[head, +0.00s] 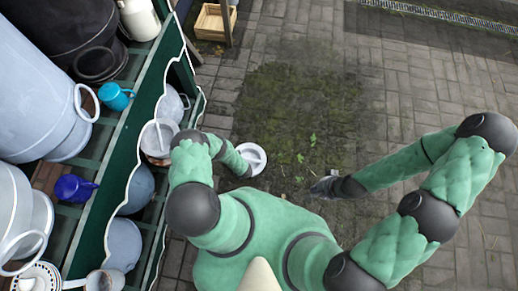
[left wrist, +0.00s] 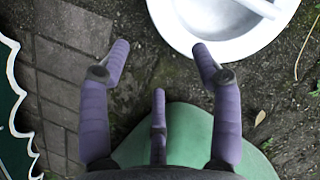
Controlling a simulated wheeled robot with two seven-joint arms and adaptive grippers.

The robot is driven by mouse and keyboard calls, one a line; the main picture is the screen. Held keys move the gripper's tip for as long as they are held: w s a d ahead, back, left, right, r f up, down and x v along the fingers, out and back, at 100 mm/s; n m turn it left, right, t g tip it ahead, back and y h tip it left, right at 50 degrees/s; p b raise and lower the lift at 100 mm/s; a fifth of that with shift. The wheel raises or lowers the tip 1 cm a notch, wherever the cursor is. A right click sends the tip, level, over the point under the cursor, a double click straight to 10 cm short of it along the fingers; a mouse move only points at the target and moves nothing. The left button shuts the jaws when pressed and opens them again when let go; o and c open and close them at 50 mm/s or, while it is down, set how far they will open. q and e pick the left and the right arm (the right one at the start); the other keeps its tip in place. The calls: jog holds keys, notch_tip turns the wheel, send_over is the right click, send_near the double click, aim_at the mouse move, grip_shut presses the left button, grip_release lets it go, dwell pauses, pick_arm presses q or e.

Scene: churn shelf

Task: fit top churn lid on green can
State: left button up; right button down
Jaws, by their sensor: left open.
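A white round rimmed piece with a bar-like handle across its grey middle (head: 252,157), which looks like a churn lid, is low over the paving right of the shelf. It also shows at the top of the left wrist view (left wrist: 168,28); I cannot tell what it rests on. My left gripper (left wrist: 162,60) is open and empty, its fingertips just short of the near rim. A rounded green surface (left wrist: 185,125) lies below the fingers; I cannot tell whether it is the can or my own body. My right gripper (head: 325,187) hangs over the paving, its fingers unclear.
A green shelf (head: 150,95) with white scalloped edges fills the left, holding large grey churns (head: 35,95), a teal mug (head: 115,97) and a blue mug (head: 74,188). A wooden crate (head: 213,22) stands at the back. The mossy paving (head: 300,110) is mostly clear.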

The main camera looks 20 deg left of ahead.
pick_arm(q)
jog(key=s+d+r+n+g+h, duration=0.15)
jog(key=d+r+n+h, duration=0.25)
jog(key=d+r+n, duration=0.6)
jog(key=s+d+r+n+g+h, duration=0.1)
jog(key=d+r+n+g+h, duration=0.45)
jog(key=r, duration=0.85)
notch_tip(320, 180, up, 17)
jog(key=s+d+n+t+y, duration=0.2)
jog(key=n+t, duration=0.3)
jog(key=n, duration=0.5)
jog(key=shift+s+d, duration=0.35)
jog(key=shift+d, duration=0.1)
jog(key=shift+r+n, duration=0.1)
jog(key=shift+n, duration=0.15)
